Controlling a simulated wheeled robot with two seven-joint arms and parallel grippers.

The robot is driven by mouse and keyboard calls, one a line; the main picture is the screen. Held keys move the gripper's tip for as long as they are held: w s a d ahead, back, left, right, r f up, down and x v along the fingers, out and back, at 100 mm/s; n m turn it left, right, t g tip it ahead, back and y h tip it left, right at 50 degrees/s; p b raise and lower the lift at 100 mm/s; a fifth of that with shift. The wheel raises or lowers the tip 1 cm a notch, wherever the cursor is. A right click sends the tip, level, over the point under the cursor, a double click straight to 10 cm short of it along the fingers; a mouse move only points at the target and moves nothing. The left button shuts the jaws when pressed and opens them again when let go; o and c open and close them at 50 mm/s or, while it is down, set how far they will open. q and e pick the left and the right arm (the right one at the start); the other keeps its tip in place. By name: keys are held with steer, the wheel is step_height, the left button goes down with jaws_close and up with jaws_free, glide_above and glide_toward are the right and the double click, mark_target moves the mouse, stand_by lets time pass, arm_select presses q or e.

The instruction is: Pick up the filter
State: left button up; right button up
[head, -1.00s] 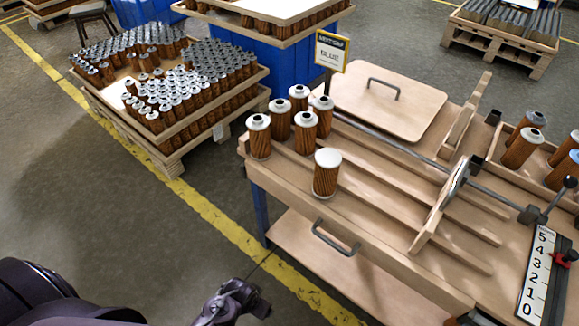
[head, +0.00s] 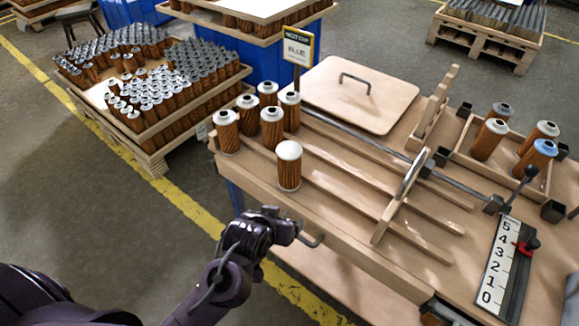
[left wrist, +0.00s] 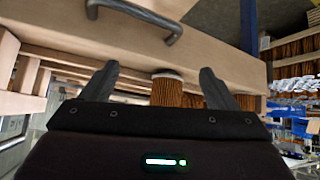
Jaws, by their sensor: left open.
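Several brown pleated filters stand upright at the left end of the wooden bench. A white-topped filter (head: 289,170) stands nearest its front edge; grey-capped ones, such as this filter (head: 227,135), stand behind it. My left gripper (head: 288,229) is in front of the bench, near the drawer handle and below the white-topped filter, apart from it. In the left wrist view the gripper (left wrist: 159,82) is open and empty. A brown filter (left wrist: 176,92) with a pale rim shows between its fingers, beyond them and partly hidden by the gripper body. My right gripper is not in view.
Wooden rails (head: 360,180) run along the bench. A sign (head: 298,48) reading "BLUE" stands behind the filters. A tray (head: 470,160) with more filters is at right; a filter-laden pallet (head: 165,140) stands at left.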

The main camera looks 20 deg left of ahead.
mark_target(285, 170)
arm_select(q)
steer(key=w+r+t+y, duration=0.1)
steer(key=w+t, duration=0.1)
steer(key=w, duration=0.1)
steer(key=w+a+n+t+y, duration=0.1)
steer(key=w+t, duration=0.2)
steer(key=w+r+t+y, duration=0.1)
steer(key=w+t, duration=0.1)
steer(key=w, duration=0.1)
steer(key=shift+a+r+n+t, duration=0.25)
steer(key=shift+r+n+t, duration=0.05)
steer(key=shift+r, duration=0.05)
steer(key=shift+w+a+r+t+y, duration=0.25)
steer(key=shift+r+t+y, duration=0.2)
steer(key=shift+t, duration=0.25)
steer(key=w, duration=0.3)
steer(key=w+p, duration=0.1)
steer(key=w, duration=0.3)
steer(key=shift+a+f, duration=0.2)
steer(key=shift+w, duration=0.3)
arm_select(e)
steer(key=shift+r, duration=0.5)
arm_select(q)
steer(key=shift+c, duration=0.3)
steer(key=shift+c, duration=1.1)
steer(key=c, duration=0.8)
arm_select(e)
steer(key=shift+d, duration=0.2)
